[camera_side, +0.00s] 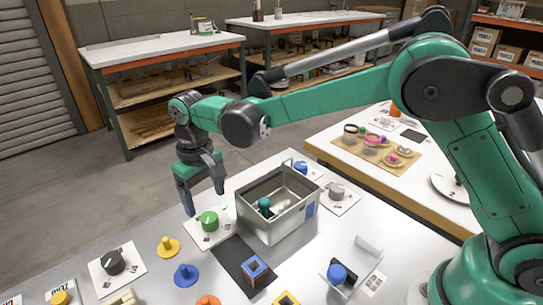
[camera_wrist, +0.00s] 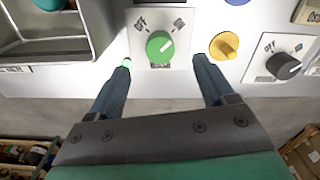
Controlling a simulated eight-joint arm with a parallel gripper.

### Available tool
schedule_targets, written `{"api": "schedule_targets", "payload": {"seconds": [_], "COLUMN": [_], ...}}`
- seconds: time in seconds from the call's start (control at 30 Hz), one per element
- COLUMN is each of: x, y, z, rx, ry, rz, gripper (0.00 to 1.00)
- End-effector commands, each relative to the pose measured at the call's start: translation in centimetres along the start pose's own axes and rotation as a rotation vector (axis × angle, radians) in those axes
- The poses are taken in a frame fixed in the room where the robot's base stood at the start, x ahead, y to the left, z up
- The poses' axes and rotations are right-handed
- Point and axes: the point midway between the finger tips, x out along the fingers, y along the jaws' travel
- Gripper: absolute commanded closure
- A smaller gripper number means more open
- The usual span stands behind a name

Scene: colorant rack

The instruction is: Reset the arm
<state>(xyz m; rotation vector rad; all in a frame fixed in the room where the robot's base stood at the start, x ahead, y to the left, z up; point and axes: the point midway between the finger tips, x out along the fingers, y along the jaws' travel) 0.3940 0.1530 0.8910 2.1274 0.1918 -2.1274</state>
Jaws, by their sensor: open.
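My gripper (camera_side: 204,194) hangs from the green arm above the table's far edge, with its two dark fingers spread wide and nothing between them. In the wrist view my gripper (camera_wrist: 160,75) shows the same open fingers, one on each side of a green knob. The green knob (camera_side: 209,221) stands on a white plate marked OFF, just beyond the fingertips; it also shows in the wrist view (camera_wrist: 160,47). I cannot tell from these views whether a fingertip touches the plate.
A metal bin (camera_side: 278,225) holding a teal object stands right of the gripper. Several knobs on plates, a yellow peg (camera_side: 168,246), a blue peg (camera_side: 186,275) and a blue-and-orange cube (camera_side: 255,271) on a dark mat lie around. Beyond the table's far edge is open floor (camera_side: 100,190).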

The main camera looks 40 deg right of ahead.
Motion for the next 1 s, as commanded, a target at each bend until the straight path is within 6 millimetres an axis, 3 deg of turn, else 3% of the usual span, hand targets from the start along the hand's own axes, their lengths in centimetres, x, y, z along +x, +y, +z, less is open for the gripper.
{"api": "schedule_targets", "payload": {"seconds": [0.27, 0.47, 0.7, 0.83, 1.0], "x": [-0.2, -3.1, -7.7, -8.8, -8.9], "y": [0.2, 2.4, 6.9, 8.9, 11.0], "z": [0.1, 1.3, 5.8, 8.8, 12.7], "rx": [0.002, 0.027, 0.08, 0.108, 0.142], "ry": [0.006, 0.081, 0.261, 0.362, 0.487], "rz": [-0.001, -0.012, -0.018, -0.009, 0.015], "gripper": [0.24, 0.24, 0.24, 0.24, 0.24]}}
